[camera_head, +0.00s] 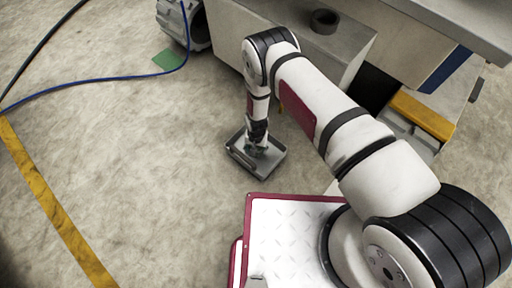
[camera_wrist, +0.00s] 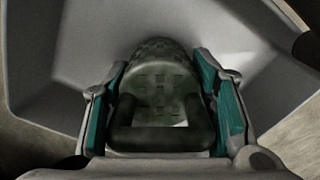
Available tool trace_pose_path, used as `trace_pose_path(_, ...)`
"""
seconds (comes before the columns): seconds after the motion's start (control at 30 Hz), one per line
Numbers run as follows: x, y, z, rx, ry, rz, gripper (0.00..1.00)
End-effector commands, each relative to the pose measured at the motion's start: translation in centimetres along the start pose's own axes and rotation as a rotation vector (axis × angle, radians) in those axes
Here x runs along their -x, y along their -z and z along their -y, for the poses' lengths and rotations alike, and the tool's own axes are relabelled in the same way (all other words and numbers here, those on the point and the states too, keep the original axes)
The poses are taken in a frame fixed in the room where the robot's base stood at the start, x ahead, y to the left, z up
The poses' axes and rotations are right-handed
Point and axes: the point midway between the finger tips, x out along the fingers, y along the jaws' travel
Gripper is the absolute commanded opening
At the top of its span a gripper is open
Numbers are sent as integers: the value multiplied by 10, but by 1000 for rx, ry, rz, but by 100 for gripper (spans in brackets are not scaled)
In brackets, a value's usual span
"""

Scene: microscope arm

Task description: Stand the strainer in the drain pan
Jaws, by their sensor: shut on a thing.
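My gripper (camera_head: 257,145) points down into the grey drain pan (camera_head: 241,165), which lies on the concrete floor. In the wrist view the gripper (camera_wrist: 160,110) is shut on the strainer (camera_wrist: 165,78), a dark greenish slotted piece with a rounded far end and a thick bar at its near side. The teal-lined fingers press on its left and right sides. The pan's pale inner wall (camera_wrist: 45,85) surrounds it in the wrist view. I cannot tell whether the strainer touches the pan's bottom. In the head view the strainer is too small and covered to make out.
A grey machine block (camera_head: 290,50) with a dark ring (camera_head: 324,21) on top stands behind the pan. A blue cable (camera_head: 110,77) and a green patch (camera_head: 169,59) lie at the back left. The floor left of the pan is clear up to the yellow line (camera_head: 55,212).

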Motion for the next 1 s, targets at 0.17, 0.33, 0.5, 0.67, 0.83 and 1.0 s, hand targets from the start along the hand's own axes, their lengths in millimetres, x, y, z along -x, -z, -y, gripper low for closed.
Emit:
trace_pose_path(0.17,-3,0,0,0,0,-1,15)
trace_pose_path(0.33,-4,1,0,0,1,-1,73)
trace_pose_path(0.5,-4,0,0,0,1,-1,74)
trace_pose_path(0.67,-3,0,0,0,0,-1,74)
trace_pose_path(0.83,9,2,1,0,2,-2,74)
trace_pose_path(1.0,38,2,1,0,2,-3,74)
